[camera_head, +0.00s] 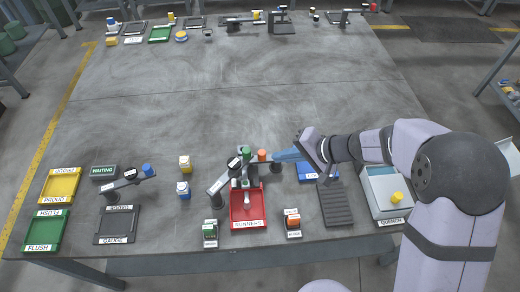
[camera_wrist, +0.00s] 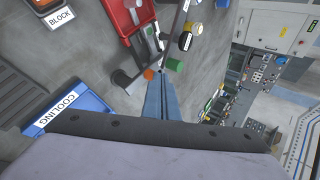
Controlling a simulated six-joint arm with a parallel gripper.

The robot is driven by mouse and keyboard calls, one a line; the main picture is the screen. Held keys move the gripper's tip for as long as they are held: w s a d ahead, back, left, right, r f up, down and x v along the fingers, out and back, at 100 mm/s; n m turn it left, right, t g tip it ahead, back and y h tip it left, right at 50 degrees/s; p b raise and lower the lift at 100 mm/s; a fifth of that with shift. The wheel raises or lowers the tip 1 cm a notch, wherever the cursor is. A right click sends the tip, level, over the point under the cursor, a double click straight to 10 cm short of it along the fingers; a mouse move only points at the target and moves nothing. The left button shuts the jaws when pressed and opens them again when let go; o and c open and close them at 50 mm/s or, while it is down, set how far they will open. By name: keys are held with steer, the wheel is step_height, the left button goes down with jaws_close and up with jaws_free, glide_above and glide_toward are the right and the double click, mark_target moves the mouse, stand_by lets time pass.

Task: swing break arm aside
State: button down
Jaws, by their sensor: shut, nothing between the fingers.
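A grey jointed arm, which looks like the break arm (camera_head: 223,181), rises from a dark post and slants over the back of the red RUNNERS tray (camera_head: 262,213). It carries a black knob with a white top (camera_head: 234,163). Green-capped (camera_head: 246,152) and orange-capped (camera_head: 262,155) posts stand close by its far end. In the wrist view the fingertips (camera_wrist: 161,78) sit between the orange cap (camera_wrist: 149,74) and the green cap (camera_wrist: 175,66). Whether they touch anything cannot be told.
A blue COOLING tray (camera_head: 318,172) lies under my wrist, with a dark ribbed rack (camera_head: 335,204) and the QUENCH bin (camera_head: 388,199) to the right. A GAUGE tray (camera_head: 117,225) with another arm (camera_head: 127,182) stands left. The table middle is clear.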

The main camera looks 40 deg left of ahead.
mark_target(251, 154)
steer(key=shift+s+a+f+p, duration=0.25)
steer(key=shift+a+f+p, duration=0.35)
steer(key=shift+a, duration=0.6)
steer(key=shift+s+a+f+p, duration=0.3)
steer(key=shift+a+p, duration=0.35)
steer(key=shift+a, duration=0.5)
steer(key=shift+s+a+f+p, duration=0.2)
steer(key=shift+a+f+p, duration=0.4)
steer(key=shift+a, duration=0.6)
steer(key=shift+w+a+f+n+g+b, duration=0.15)
steer(key=shift+a+n+g+b, duration=0.2)
steer(key=shift+a+n+b, duration=0.25)
steer(key=shift+w+a+n+g+b, duration=0.1)
steer(key=shift+a+n+g+b, duration=0.25)
steer(key=shift+a, duration=0.35)
steer(key=s+a+n+g+h+b, duration=0.1)
steer(key=s+a+b, duration=0.1)
steer(key=a+b, duration=0.5)
steer(key=shift+s+a+r, duration=0.15)
steer(key=shift+a+r, duration=0.05)
steer(key=shift+a, duration=1.45)
